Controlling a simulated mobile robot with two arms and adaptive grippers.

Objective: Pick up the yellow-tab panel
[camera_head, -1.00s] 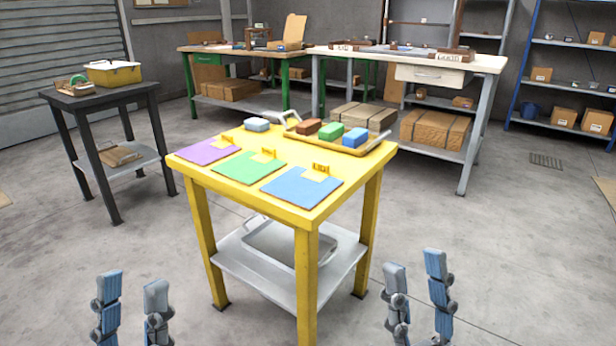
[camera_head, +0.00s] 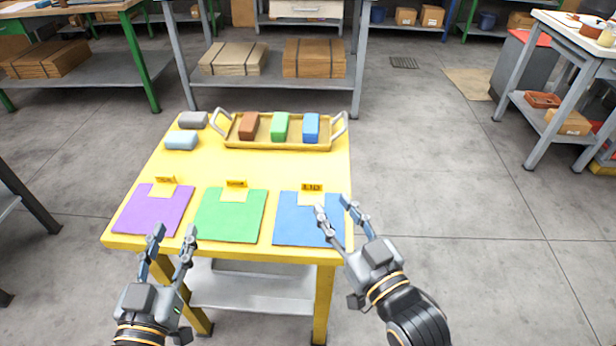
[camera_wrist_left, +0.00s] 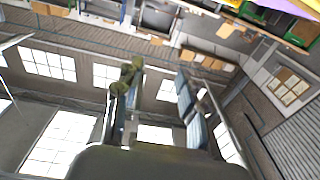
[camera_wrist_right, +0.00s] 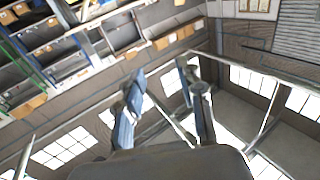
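Three flat panels lie in a row along the near edge of the yellow table: purple (camera_head: 153,212), green (camera_head: 230,217) and blue (camera_head: 300,230). Each has a pale yellow tab at its far edge with a small upright label; the label writing is too small to read surely. My left gripper (camera_head: 172,234) is open and empty, near the table's front edge by the purple and green panels. My right gripper (camera_head: 334,207) is open and empty, its fingers overlapping the blue panel's right side in the head view. Both wrist views show spread fingers with nothing between them.
A tray (camera_head: 240,144) with brown, green and blue blocks stands at the table's (camera_head: 200,168) back. The table's middle is clear. A white-topped workbench (camera_head: 575,32) stands far right.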

